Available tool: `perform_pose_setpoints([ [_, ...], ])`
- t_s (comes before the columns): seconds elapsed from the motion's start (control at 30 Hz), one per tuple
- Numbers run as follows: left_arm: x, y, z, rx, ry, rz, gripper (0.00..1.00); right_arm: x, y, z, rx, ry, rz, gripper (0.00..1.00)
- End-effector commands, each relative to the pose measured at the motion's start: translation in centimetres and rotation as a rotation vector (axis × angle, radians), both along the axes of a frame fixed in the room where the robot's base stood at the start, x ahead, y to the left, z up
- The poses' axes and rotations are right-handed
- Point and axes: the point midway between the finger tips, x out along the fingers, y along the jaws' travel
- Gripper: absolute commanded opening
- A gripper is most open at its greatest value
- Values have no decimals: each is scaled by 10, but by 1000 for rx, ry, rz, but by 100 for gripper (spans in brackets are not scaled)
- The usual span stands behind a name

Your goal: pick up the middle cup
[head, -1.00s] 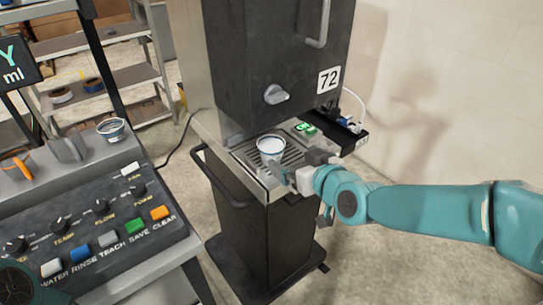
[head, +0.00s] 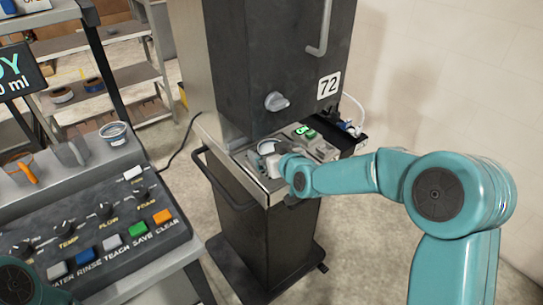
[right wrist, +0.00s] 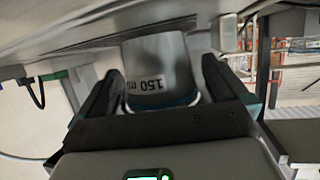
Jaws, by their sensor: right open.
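A metal-grey cup (right wrist: 158,68) marked 150 with a blue-green band stands on the drip tray under the dispenser numbered 72. In the head view only part of the cup's rim (head: 267,147) shows, as my right gripper (head: 268,160) covers the rest. In the right wrist view the two dark fingers of my right gripper (right wrist: 160,84) are open, one on each side of the cup, with gaps between them and its wall. My left gripper is not in view.
The dark dispenser body (head: 280,60) hangs just above and behind the cup. A dark handrail (head: 222,185) runs along the dispenser's base.

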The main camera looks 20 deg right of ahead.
Motion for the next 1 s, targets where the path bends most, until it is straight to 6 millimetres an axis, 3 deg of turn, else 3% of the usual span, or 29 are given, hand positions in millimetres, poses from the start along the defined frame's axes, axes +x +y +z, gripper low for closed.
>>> perform_pose_setpoints([
  [0.1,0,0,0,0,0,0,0,0,0,0,0,0,0,100],
  [0.27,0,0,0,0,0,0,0,0,0,0,0,0,0,48],
  [0.3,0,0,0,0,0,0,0,0,0,0,0,0,0,43],
  [0.57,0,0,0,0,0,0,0,0,0,2,0,-2,-1,43],
  [0.77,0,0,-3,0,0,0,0,0,0,18,2,-5,0,43],
  [1.0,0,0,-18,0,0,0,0,-57,-9,14,1,-3,-2,43],
])
